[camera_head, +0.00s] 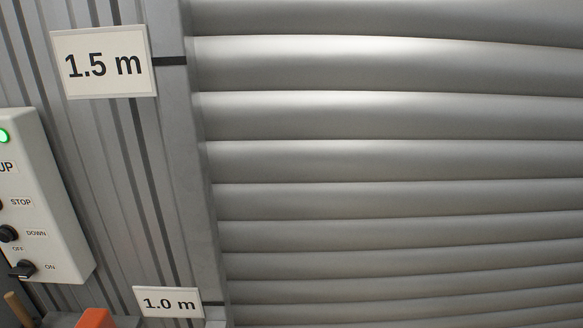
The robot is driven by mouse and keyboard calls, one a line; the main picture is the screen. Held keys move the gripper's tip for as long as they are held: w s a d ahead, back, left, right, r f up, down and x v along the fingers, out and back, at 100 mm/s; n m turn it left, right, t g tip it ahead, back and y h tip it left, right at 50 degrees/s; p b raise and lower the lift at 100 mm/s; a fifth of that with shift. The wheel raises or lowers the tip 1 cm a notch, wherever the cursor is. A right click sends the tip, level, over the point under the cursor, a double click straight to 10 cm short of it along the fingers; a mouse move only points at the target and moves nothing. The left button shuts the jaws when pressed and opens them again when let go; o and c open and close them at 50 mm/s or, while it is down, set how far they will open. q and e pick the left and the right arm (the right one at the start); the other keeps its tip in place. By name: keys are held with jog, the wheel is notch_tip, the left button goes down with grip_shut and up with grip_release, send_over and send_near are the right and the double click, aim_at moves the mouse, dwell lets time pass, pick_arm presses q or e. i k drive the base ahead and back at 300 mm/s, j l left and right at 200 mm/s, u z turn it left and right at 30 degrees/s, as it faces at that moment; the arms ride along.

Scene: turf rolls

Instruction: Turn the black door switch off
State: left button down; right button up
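The black door switch (22,269) is a small rotary knob low on a pale grey control box (55,225) at the left edge. Its bar lies nearly level, with the ON label (50,267) to its right and the OFF label (18,248) above it. The bar looks in line with ON, but which end is its pointer is too small to tell. Neither of my grippers is in view. The left part of the box is cut off by the picture edge.
Above the switch are a black DOWN button (8,234), a STOP label (20,202) and a lit green lamp (3,136). A grey roller shutter (400,160) fills the right. Height signs read 1.5 m (104,64) and 1.0 m (168,302). An orange object (95,318) shows below.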

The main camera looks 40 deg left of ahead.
aim_at(24, 268)
jog(key=u, duration=2.8)
